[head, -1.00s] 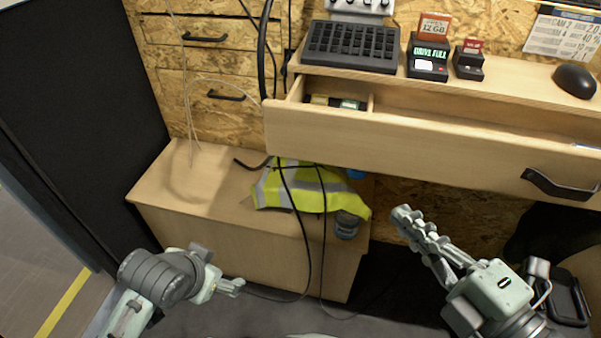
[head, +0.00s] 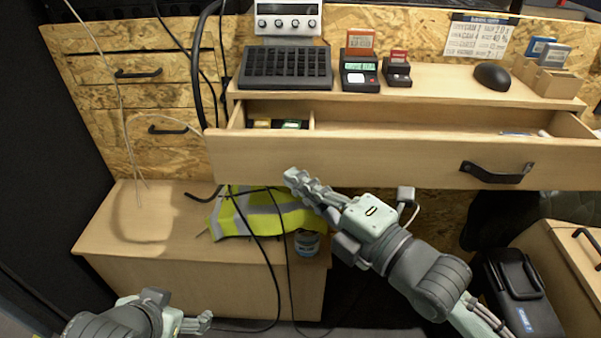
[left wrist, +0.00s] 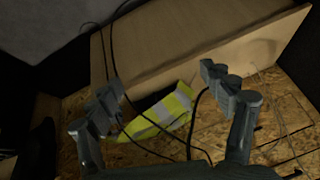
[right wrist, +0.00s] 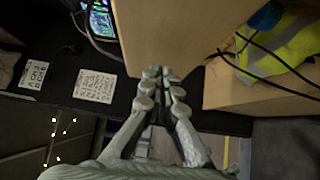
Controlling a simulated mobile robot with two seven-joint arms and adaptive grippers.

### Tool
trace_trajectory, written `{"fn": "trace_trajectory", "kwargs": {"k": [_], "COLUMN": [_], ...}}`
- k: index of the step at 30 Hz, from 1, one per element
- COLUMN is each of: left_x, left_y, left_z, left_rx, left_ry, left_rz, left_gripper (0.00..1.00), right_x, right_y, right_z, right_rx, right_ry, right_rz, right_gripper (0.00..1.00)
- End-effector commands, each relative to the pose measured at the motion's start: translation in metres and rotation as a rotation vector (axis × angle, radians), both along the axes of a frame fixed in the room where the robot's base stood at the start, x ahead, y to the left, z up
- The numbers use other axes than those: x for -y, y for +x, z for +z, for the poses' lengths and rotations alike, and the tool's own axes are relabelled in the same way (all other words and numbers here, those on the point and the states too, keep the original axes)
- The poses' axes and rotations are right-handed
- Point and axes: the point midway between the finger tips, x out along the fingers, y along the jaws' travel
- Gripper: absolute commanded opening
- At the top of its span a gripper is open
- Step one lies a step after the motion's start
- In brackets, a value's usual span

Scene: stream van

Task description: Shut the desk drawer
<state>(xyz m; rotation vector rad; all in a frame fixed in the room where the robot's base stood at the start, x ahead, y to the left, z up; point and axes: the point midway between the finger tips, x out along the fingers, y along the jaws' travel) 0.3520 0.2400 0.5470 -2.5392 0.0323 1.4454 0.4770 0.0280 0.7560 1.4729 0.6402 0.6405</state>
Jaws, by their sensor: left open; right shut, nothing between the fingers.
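The desk drawer (head: 400,158) is pulled out below the desk top in the head view, with a black strap handle (head: 497,173) on its front. Inside it, small boxes lie in a compartment at the left end. My right gripper (head: 290,176) is shut and empty, just below and in front of the drawer's left part; I cannot tell whether it touches. In the right wrist view, its closed fingers (right wrist: 160,76) are beside a pale wooden panel. My left gripper (head: 203,322) is low at the left, by the wooden box; its open fingers (left wrist: 168,100) show in the left wrist view.
A yellow vest (head: 262,212) and a jar (head: 307,243) are on the low wooden box (head: 120,222). Black cables (head: 268,262) hang in front of it. A keypad (head: 286,66), card readers and a mouse (head: 492,77) stand on the desk top.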

Motion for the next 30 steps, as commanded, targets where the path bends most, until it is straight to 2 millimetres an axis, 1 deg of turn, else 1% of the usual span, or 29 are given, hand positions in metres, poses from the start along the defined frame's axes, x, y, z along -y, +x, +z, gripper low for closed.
{"fn": "trace_trajectory", "kwargs": {"k": [1, 3, 6, 17, 20, 23, 25, 30], "left_x": [0.000, 0.001, 0.001, 0.001, 0.001, 0.002, 0.003, 0.019], "left_y": [0.000, 0.001, 0.001, 0.001, 0.001, 0.003, 0.004, 0.022], "left_z": [0.000, 0.000, 0.000, 0.000, 0.000, 0.000, 0.000, 0.009], "left_rx": [0.002, 0.005, 0.006, 0.006, 0.007, 0.013, 0.021, 0.113], "left_ry": [-0.001, -0.001, -0.001, -0.002, -0.002, -0.004, -0.006, -0.039], "left_rz": [-0.001, -0.001, -0.002, -0.003, -0.003, -0.005, -0.007, -0.040], "left_gripper": [0.81, 0.81, 0.81, 0.81, 0.81, 0.81, 0.81, 0.81], "right_x": [0.000, 0.000, 0.000, 0.000, 0.000, -0.001, -0.002, -0.003], "right_y": [0.006, 0.012, 0.016, 0.018, 0.025, 0.043, 0.060, 0.101], "right_z": [0.000, 0.000, 0.000, 0.000, -0.001, 0.000, 0.000, 0.000], "right_rx": [0.001, 0.000, 0.000, 0.000, 0.001, 0.004, 0.007, 0.006], "right_ry": [0.000, 0.000, 0.000, 0.000, -0.001, -0.003, -0.005, -0.004], "right_rz": [0.000, -0.001, 0.000, -0.001, 0.000, 0.001, 0.000, 0.000], "right_gripper": [0.00, 0.00, 0.00, 0.00, 0.00, 0.00, 0.00, 0.00]}}
